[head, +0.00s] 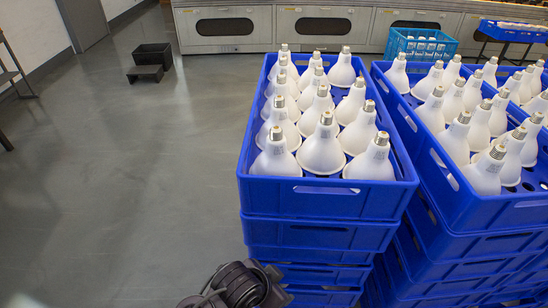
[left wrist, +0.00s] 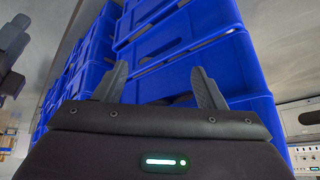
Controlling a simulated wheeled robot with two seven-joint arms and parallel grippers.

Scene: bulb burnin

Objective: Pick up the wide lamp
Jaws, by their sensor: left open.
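Several white lamps with metal screw caps pointing up stand in a blue crate (head: 325,200) in the middle of the head view. The front middle lamp (head: 321,152) looks broader than most around it, with a wide flared lower edge. A front left lamp (head: 274,163) and a front right lamp (head: 370,163) stand beside it. My left gripper (left wrist: 160,68) shows in the left wrist view, its two fingers apart and nothing between them, in front of blue crate walls. Part of my arm shows at the bottom of the head view. My right gripper is not in view.
The crate tops a stack of blue crates. A second stack, topped by a lamp-filled crate (head: 460,200), stands close on the right. Grey floor (head: 130,190) is open on the left. A black bin (head: 152,56) and a light blue crate (head: 421,44) are farther back.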

